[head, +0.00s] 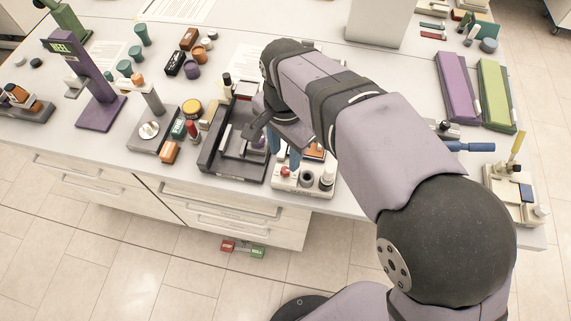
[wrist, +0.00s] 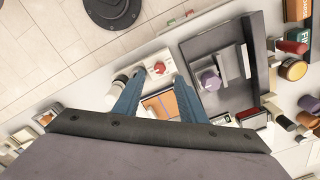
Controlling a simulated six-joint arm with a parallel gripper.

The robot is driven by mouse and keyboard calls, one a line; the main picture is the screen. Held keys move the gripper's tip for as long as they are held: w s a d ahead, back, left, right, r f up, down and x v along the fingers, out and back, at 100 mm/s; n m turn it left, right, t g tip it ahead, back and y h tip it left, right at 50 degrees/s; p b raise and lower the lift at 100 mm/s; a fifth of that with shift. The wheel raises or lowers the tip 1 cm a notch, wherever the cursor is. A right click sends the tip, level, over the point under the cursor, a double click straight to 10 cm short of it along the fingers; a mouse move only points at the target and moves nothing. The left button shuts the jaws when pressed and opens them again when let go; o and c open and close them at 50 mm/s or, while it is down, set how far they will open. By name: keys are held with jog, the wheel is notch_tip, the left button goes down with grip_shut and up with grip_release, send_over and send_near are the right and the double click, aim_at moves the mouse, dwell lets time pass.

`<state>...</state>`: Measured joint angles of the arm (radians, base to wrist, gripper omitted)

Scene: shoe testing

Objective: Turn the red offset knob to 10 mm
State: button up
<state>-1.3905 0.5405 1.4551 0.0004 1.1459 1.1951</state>
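The red offset knob (head: 285,171) stands on a white base unit (head: 303,190) at the table's front edge, and it also shows in the wrist view (wrist: 159,68). My gripper (head: 284,157) is open, with two blue fingers pointing down toward the knob. In the wrist view, the fingertips (wrist: 158,78) stand apart on either side of the knob, with nothing between them touching it that I can see. Their height above the knob is unclear. The knob's scale marks are too small to read.
A dark tray-like fixture (head: 233,160) stands just left of the base unit. Dark and pale cylinders share the unit with the knob. An orange panel (wrist: 160,105) lies between the fingers in the wrist view. A unit with a dial (head: 150,130) stands further left.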

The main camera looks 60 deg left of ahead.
aim_at(285, 170)
jog(key=shift+f+p, duration=1)
jog(key=shift+f, duration=2.35)
grip_shut()
